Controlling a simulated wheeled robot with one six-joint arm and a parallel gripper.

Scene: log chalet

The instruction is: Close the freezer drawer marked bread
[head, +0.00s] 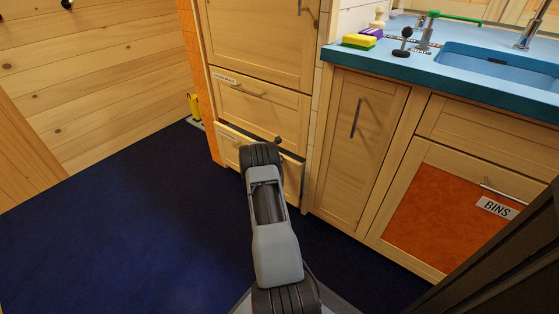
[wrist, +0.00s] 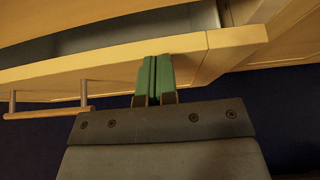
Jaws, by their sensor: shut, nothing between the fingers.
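The lower freezer drawer (head: 232,150) in the tall wooden cabinet stands partly open in the head view. A pale label shows on its front, too small to read, and my arm covers much of the drawer. In the wrist view the drawer front (wrist: 100,68) runs across the picture, with the grey inside (wrist: 110,38) showing behind its top edge. Its bar handle (wrist: 45,112) is at the left. My gripper (wrist: 153,62) is shut and empty, green fingertips together at the drawer front, right of the handle. I cannot tell whether they touch it.
A closed drawer (head: 262,105) with an unreadable label sits above. A closed narrow door (head: 358,140) and a cupboard marked BINS (head: 440,215) stand to the right, under the blue worktop (head: 400,68). A yellow object (head: 194,105) stands left of the cabinet. Blue floor (head: 120,220) is clear at left.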

